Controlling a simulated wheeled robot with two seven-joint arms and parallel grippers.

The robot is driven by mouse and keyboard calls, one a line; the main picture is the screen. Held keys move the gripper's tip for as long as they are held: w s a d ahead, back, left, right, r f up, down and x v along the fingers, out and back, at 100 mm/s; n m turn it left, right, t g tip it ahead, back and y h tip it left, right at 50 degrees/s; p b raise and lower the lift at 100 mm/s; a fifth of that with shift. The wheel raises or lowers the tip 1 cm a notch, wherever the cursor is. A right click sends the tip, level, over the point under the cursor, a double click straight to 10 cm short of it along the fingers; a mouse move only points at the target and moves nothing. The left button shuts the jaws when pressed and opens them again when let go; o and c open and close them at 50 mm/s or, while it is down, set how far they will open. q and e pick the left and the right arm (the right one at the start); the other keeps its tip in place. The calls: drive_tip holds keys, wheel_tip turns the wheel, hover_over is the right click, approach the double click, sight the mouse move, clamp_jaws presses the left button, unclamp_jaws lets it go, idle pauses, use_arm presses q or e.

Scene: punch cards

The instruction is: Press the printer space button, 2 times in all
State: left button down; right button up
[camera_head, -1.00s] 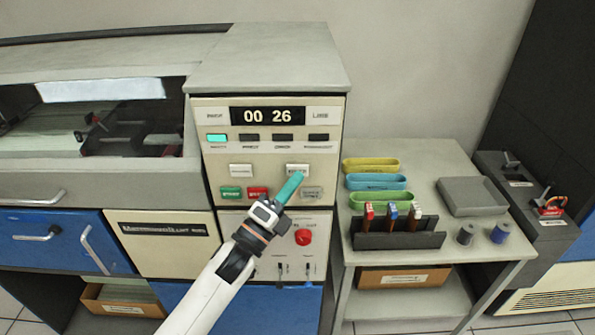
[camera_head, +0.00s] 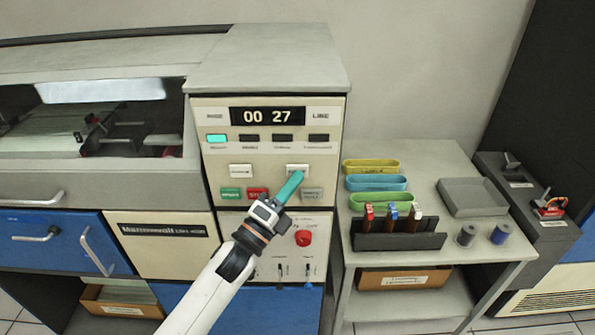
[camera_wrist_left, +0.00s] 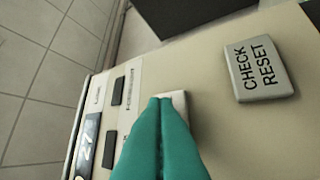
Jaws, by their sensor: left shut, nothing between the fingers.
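The printer's control panel (camera_head: 267,190) faces me on the cream cabinet. A white button (camera_head: 297,169) sits at its upper right, its label too small to read and partly covered by my fingertips. My left gripper (camera_head: 297,176) has teal fingers closed together with nothing between them, the tips at this button. In the left wrist view the fingertips (camera_wrist_left: 166,101) overlap the pale button (camera_wrist_left: 180,99), hiding most of it; they look to be touching it. The display (camera_head: 267,116) reads 00 27. My right gripper is not in view.
A CHECK RESET button (camera_wrist_left: 258,69) is beside the fingers. Another white button (camera_head: 241,171), a green button (camera_head: 230,193) and a red button (camera_head: 257,193) are close by. A red knob (camera_head: 303,238) is below. A side table (camera_head: 420,219) with trays stands at right.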

use_arm(q)
drive_tip(key=shift+s, duration=0.65)
drive_tip(key=s+p, duration=0.1)
drive_tip(key=s, duration=0.4)
idle(0.8)
